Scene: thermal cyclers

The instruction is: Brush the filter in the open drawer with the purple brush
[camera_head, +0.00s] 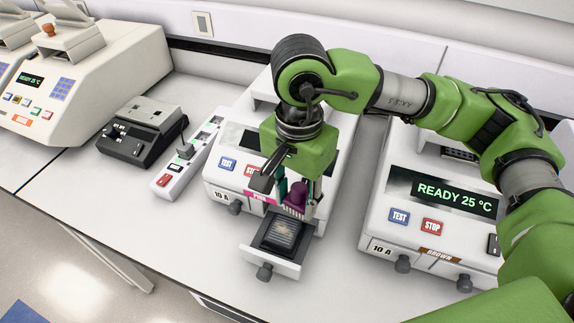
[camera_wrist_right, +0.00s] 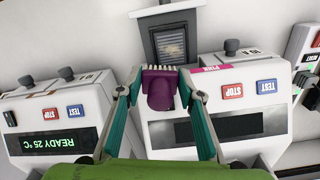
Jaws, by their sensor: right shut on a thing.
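The purple brush (camera_head: 296,194) is upright between the fingers of my right gripper (camera_head: 297,188), which is shut on it. In the right wrist view the purple brush (camera_wrist_right: 159,88) sits between the teal fingers, with its pale bristles toward the drawer. The open drawer (camera_head: 268,263) sticks out from the front of the middle cycler, which bears a pink label. The filter (camera_head: 281,237), a dark-framed panel, lies in the drawer; it also shows in the right wrist view (camera_wrist_right: 170,45). The brush is at the cycler side of the filter; contact cannot be told. My left gripper is not in view.
The pink-labelled cycler (camera_head: 222,179) stands behind the drawer. A brown-labelled cycler (camera_head: 432,229) reading "READY 25 °C" stands to the right. A power strip (camera_head: 186,160), a dark device (camera_head: 139,135) and a large cycler (camera_head: 98,75) stand left. The bench front left of the drawer is clear.

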